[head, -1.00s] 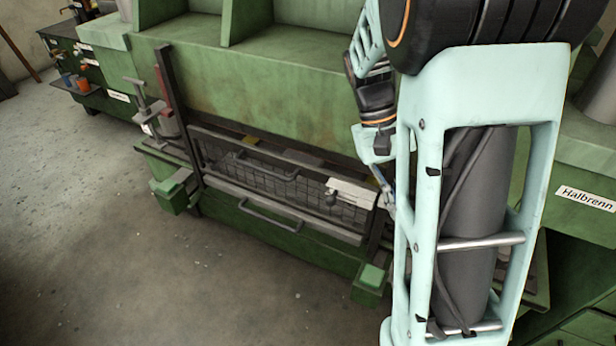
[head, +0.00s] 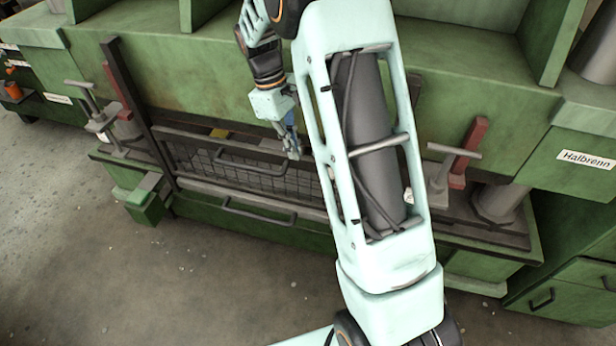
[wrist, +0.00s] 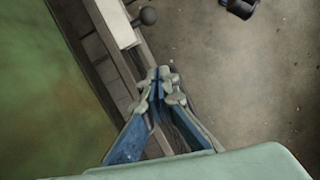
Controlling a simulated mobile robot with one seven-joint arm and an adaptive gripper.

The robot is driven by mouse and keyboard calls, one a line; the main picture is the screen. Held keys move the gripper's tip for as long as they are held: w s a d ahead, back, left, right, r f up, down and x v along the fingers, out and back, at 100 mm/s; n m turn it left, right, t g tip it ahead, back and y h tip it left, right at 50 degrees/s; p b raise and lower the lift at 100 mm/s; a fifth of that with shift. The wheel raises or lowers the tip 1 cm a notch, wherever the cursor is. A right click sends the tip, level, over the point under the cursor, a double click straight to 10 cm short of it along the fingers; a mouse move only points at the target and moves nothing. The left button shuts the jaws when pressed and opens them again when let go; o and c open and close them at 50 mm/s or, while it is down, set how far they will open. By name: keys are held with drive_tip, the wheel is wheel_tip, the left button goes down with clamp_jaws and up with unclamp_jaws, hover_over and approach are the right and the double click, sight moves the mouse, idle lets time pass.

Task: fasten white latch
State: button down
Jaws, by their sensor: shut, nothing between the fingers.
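The white latch (wrist: 113,20) shows in the wrist view as a pale bar with a dark ball knob (wrist: 148,16) at its side. It lies along a dark rail, beyond my fingertips in the picture. My gripper (wrist: 164,84) is shut and empty, its fingertips together a short way from the latch; I see no contact. In the head view my gripper (head: 292,150) is in front of the wire-mesh guard (head: 225,178) of the green machine. There I cannot clearly make out the latch; my arm covers part of the guard's right side.
The guard has a dark lower handle (head: 258,214). Clamps with T-shaped handles stand at the left (head: 98,118) and right (head: 440,170) of the machine. A drawer cabinet (head: 560,295) is at the right. The floor (head: 60,270) at the front left is clear.

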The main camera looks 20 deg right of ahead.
drive_tip(key=shift+w, duration=0.1)
idle(0.3)
drive_tip(key=s+d+f, duration=0.4)
drive_tip(key=f, duration=0.5)
drive_tip(key=shift+s+d+b, duration=0.25)
drive_tip(key=shift+s+b, duration=0.05)
drive_tip(key=shift+b, duration=0.15)
drive_tip(key=shift+s+d, duration=0.65)
drive_tip(key=shift+d, duration=0.3)
drive_tip(key=shift+s+d, duration=0.65)
drive_tip(key=shift+d, duration=0.3)
